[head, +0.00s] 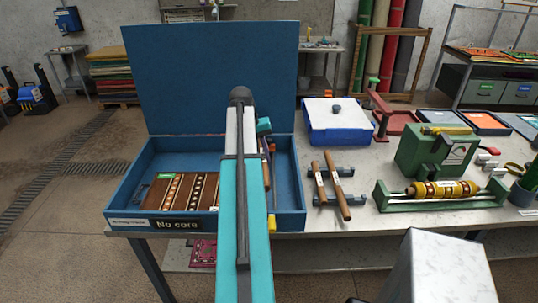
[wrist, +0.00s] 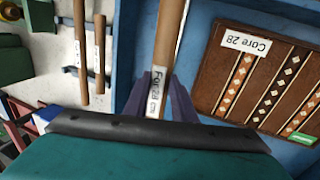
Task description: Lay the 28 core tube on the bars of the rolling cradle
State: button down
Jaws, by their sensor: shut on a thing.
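My gripper (wrist: 164,92) is shut on a brown tube (wrist: 170,35) with a white label reading "For 28 cm". The tube runs away from the jaws over the blue box, beside its wall. I cannot tell its height above the floor. In the head view my arm hides the gripper and most of this tube. The rolling cradle (head: 386,205), a green frame with long bars, stands on the bench at the right. A yellow and brown banded roll (head: 442,190) lies on it.
The open blue box (head: 128,188), marked "No core", holds a brown patterned rug (wrist: 230,88) tagged "Core 28". Two other tubes (head: 340,192) lie on rests between box and cradle. A green machine (head: 428,152) stands behind the cradle, and a blue-white case (head: 332,125) behind the rests.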

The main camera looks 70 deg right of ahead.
aim_at(270, 181)
jog(key=s, duration=0.1)
jog(key=s+d, duration=0.1)
jog(key=shift+s+r+m, duration=0.15)
jog(key=shift+s+m, duration=0.15)
jog(key=shift+s, duration=0.05)
jog(key=shift+f+b, duration=4.1)
jog(key=shift+f, duration=2.05)
jog(key=shift+f+b, duration=0.6)
jog(key=shift+f, duration=1.5)
